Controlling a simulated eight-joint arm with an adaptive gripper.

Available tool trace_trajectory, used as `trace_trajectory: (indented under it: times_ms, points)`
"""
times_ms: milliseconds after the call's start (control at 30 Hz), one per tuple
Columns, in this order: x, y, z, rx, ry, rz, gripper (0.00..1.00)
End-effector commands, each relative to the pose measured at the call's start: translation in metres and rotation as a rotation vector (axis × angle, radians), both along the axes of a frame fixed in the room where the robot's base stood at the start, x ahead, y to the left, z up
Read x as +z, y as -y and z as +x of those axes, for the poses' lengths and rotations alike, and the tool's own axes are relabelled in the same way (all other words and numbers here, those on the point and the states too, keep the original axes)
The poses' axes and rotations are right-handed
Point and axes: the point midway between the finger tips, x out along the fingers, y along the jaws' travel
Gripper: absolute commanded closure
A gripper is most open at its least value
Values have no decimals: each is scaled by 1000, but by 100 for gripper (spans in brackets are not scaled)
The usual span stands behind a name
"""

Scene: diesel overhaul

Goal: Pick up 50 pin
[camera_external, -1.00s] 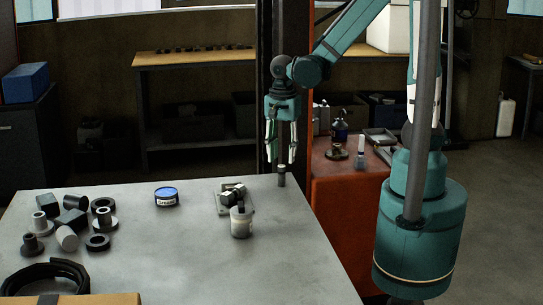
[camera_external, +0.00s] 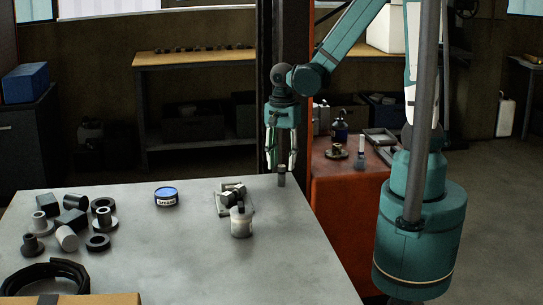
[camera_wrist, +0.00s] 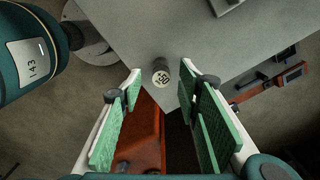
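The 50 pin is a small dark upright cylinder (camera_external: 282,176) with a lighter top, standing near the far right corner of the grey table. In the wrist view its round pale end, marked "50" (camera_wrist: 161,77), faces the camera. My gripper (camera_external: 281,167) points down over the pin, with its fingers spread. In the wrist view, the open green-padded fingers (camera_wrist: 163,90) lie on either side of the pin's line, with clear gaps between. The fingertips seem close to the pin's top; I cannot tell whether they are level with it.
A white-lidded jar (camera_external: 241,222) and a small plate with blocks (camera_external: 222,208) stand left of the pin. A blue tin (camera_external: 166,197) is farther left. Several dark and grey parts lie at the table's left. A red cabinet (camera_external: 335,195) stands beyond the right edge.

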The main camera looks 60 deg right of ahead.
Motion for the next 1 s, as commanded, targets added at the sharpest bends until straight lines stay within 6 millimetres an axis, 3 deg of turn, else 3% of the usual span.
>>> trace_trajectory:
  times_ms: [433, 1000]
  points:
    - [-5, 0, 1, 0, 0, 0, 66]
    - [-48, -1, 2, 0, 0, 0, 66]
